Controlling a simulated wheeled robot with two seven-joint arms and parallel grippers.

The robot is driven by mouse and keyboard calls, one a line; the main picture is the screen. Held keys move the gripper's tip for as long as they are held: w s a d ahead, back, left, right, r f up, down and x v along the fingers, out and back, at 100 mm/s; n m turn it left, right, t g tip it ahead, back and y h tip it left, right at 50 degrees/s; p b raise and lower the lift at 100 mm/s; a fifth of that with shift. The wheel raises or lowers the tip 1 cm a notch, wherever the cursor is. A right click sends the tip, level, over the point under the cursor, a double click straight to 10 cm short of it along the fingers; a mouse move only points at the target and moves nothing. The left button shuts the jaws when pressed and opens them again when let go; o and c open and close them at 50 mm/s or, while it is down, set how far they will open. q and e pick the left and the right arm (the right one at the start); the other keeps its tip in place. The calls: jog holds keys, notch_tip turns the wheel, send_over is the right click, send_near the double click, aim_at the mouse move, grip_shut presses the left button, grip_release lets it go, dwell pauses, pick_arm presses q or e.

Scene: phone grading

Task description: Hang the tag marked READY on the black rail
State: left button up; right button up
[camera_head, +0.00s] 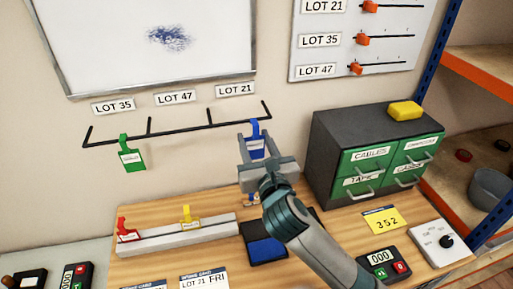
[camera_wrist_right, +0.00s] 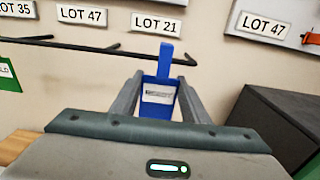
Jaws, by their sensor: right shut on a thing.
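The black rail (camera_head: 180,130) runs along the wall below the LOT 35, LOT 47 and LOT 21 labels; it also shows in the wrist view (camera_wrist_right: 60,42). My right gripper (camera_head: 255,143) is shut on a blue tag (camera_head: 256,150) at the rail's right section, under LOT 21. In the wrist view the blue tag (camera_wrist_right: 163,75) is upright between the fingers, its hook overlapping the rail; I cannot tell whether they touch. Its white label is too small to read. A green tag (camera_head: 131,157) hangs on the rail's left section. My left gripper is not in view.
A grey holder (camera_head: 190,236) with a red tag (camera_head: 126,230) and a yellow tag (camera_head: 187,216) lies on the wooden table. A dark drawer cabinet (camera_head: 335,140) with green drawers stands right of my gripper. A blue pad (camera_head: 266,249), keypads and cards lie in front.

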jog(key=shift+w+a+f+b, duration=0.1)
jog(key=shift+w+a+b, duration=0.1)
jog(key=shift+w+b, duration=0.6)
jog(key=shift+w+a+f+b, duration=0.1)
jog(key=shift+w+f+b, duration=0.2)
jog(key=shift+w+b, duration=0.25)
jog(key=shift+w+a+f+b, duration=0.15)
jog(key=shift+w+f+b, duration=0.15)
jog(key=shift+w, duration=0.4)
jog(key=shift+w+a+f+b, duration=0.1)
jog(key=shift+w+f+b, duration=0.15)
jog(key=shift+w+b, duration=0.35)
jog(key=o, duration=1.1)
